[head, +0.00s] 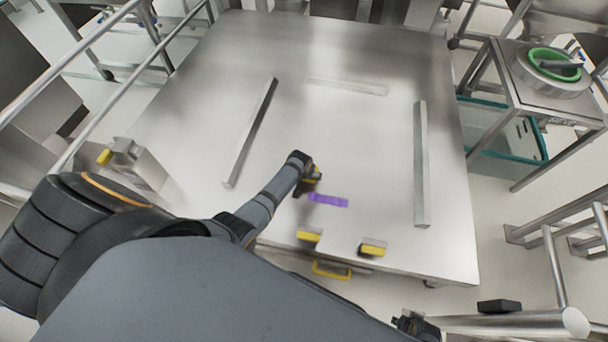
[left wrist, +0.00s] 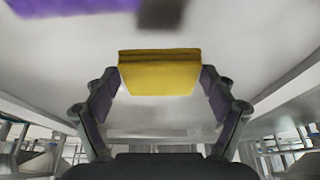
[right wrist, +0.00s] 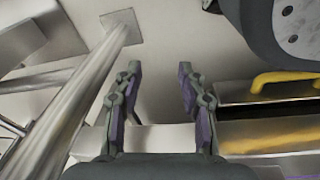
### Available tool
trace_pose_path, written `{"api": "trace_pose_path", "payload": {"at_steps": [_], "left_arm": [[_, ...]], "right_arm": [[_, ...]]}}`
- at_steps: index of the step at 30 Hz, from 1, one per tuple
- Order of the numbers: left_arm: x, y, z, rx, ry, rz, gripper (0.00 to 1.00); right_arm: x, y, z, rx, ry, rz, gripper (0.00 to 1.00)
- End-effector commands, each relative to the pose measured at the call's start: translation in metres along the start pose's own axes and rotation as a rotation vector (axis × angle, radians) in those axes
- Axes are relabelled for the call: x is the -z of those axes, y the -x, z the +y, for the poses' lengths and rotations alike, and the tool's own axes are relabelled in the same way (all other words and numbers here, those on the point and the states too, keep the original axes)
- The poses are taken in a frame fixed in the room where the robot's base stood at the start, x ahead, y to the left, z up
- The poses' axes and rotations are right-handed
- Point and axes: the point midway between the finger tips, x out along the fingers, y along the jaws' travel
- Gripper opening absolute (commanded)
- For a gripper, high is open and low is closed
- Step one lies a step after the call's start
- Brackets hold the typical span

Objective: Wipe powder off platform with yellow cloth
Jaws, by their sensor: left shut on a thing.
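The platform (head: 345,140) is a broad bare-metal surface with low raised bars. A short purple powder strip (head: 328,200) lies on it near the front edge; purple also shows at the top left of the left wrist view (left wrist: 70,5). My left gripper (head: 308,182) is just left of the strip, shut on the yellow cloth (left wrist: 160,75), which looks like a folded block between the fingers. I cannot tell whether the cloth touches the platform. My right gripper (right wrist: 160,85) is open and empty, over the floor off the platform's front right side.
Two yellow-topped metal pieces (head: 309,236) (head: 373,248) stand at the platform's front edge, with a yellow handle (head: 331,270) below. A metal box (head: 135,165) is at left. A cart with a green-rimmed bowl (head: 555,65) and metal rails (head: 545,235) stand at right.

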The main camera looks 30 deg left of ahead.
Motion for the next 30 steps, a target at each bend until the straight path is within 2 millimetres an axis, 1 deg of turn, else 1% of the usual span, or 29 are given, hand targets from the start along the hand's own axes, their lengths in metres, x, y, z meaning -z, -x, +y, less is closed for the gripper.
{"api": "trace_pose_path", "payload": {"at_steps": [4,12,18,21,30], "left_arm": [[0.003,0.006,-0.001,0.000,0.000,0.000,0.54],[0.010,0.019,-0.003,0.000,-0.001,0.001,0.54],[0.014,0.026,-0.004,0.000,-0.001,0.000,0.54],[0.014,0.026,-0.004,-0.001,-0.001,0.000,0.54],[0.014,0.027,-0.004,-0.001,-0.002,0.001,0.54]], "right_arm": [[-0.010,-0.006,0.003,-0.005,0.002,0.001,0.40],[-0.033,-0.009,0.004,-0.007,0.002,-0.007,0.40],[-0.048,-0.012,0.005,-0.007,0.002,-0.013,0.40],[-0.051,-0.013,0.005,-0.008,0.002,-0.013,0.40],[-0.051,-0.013,0.005,-0.007,0.002,-0.013,0.40]]}}
